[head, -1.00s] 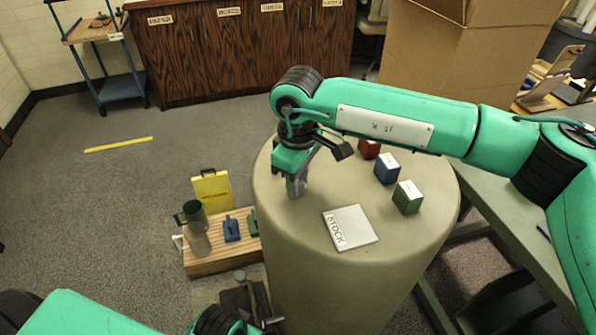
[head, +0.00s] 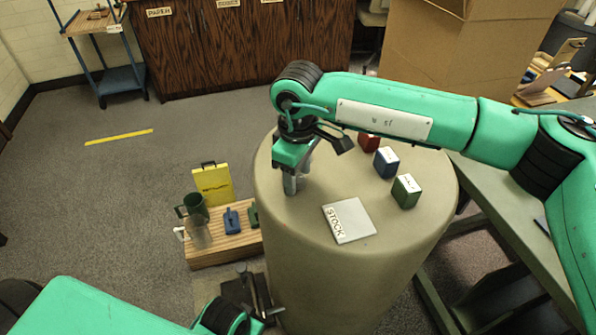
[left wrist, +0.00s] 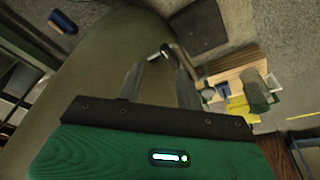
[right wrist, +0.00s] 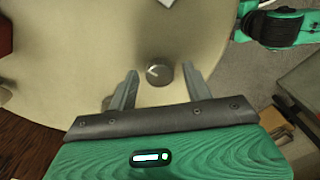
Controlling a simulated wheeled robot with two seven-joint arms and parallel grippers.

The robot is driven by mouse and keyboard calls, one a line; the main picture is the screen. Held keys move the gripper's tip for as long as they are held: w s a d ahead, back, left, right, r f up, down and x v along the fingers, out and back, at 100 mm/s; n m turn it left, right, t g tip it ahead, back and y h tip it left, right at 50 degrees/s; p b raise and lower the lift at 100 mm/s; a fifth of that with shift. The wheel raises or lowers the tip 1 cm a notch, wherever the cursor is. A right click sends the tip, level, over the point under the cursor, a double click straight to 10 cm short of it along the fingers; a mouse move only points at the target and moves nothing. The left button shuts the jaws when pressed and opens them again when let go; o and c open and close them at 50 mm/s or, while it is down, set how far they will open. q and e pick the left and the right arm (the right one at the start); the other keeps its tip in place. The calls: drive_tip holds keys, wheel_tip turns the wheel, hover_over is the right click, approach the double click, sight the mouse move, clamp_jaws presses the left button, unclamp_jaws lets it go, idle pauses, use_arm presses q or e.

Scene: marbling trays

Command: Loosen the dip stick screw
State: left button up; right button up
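A round grey knob with a white pointer mark (right wrist: 158,76), which looks like the dip stick screw, sits on top of the tan drum (head: 290,222). My right gripper (head: 297,180) points down at the drum top. In the right wrist view its fingers are apart, one on each side of the knob, with gaps showing; whether they are at its height I cannot tell. In the head view the knob is hidden by the gripper. My left gripper (left wrist: 157,72) is open and empty, low beside the drum, near a bent metal rod (left wrist: 180,56).
A wooden platform (head: 215,257) with a jug and yellow case is left of the drum. A cardboard box (head: 450,60) stands behind.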

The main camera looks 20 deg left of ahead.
wheel_tip(320, 180, up, 6)
drive_tip(key=shift+f, duration=0.15)
wheel_tip(320, 180, up, 4)
drive_tip(key=p, duration=0.2)
use_arm(q)
wheel_tip(320, 180, down, 13)
drive_tip(key=s+a+p, duration=0.1)
drive_tip(key=s+p, duration=0.2)
drive_tip(key=shift+r+g, duration=0.15)
drive_tip(key=shift+g, duration=0.25)
use_arm(e)
wheel_tip(320, 180, up, 4)
hover_over(298, 178)
idle(2.0)
